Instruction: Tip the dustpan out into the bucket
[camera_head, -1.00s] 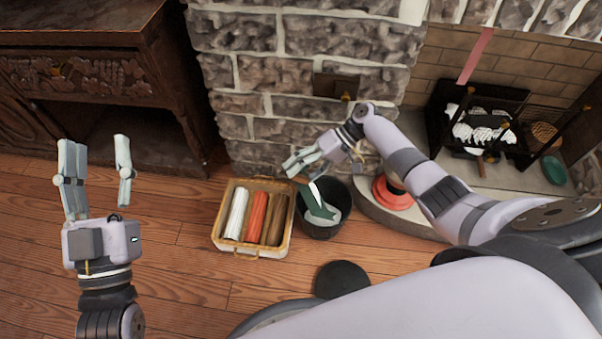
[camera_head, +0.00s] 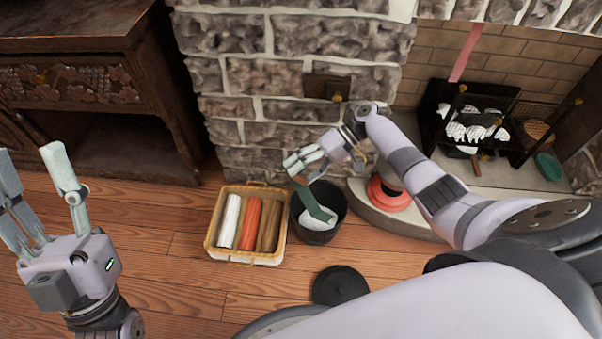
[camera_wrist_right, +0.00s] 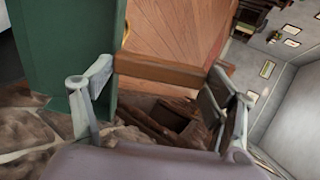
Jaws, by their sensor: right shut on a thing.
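The dark bucket (camera_head: 318,238) stands on the floor against the fireplace base, with something pale inside it. My right gripper (camera_head: 301,168) is above the bucket's upper left rim. The green dustpan (camera_head: 317,204) hangs tilted from it, down into the bucket's mouth over the pale stuff. In the right wrist view, the dustpan's brown handle (camera_wrist_right: 165,67) lies between the fingers and its green side (camera_wrist_right: 70,50) shows at left. What lies on the pan cannot be told. My left gripper (camera_head: 27,152) is open and empty at the left edge.
A wicker basket (camera_head: 216,247) with white, red and brown rolls stands just left of the bucket. A dark round disc (camera_head: 340,286) lies in front. A red round thing (camera_head: 388,195) is on the hearth at right. A wooden cabinet (camera_head: 90,85) is at left.

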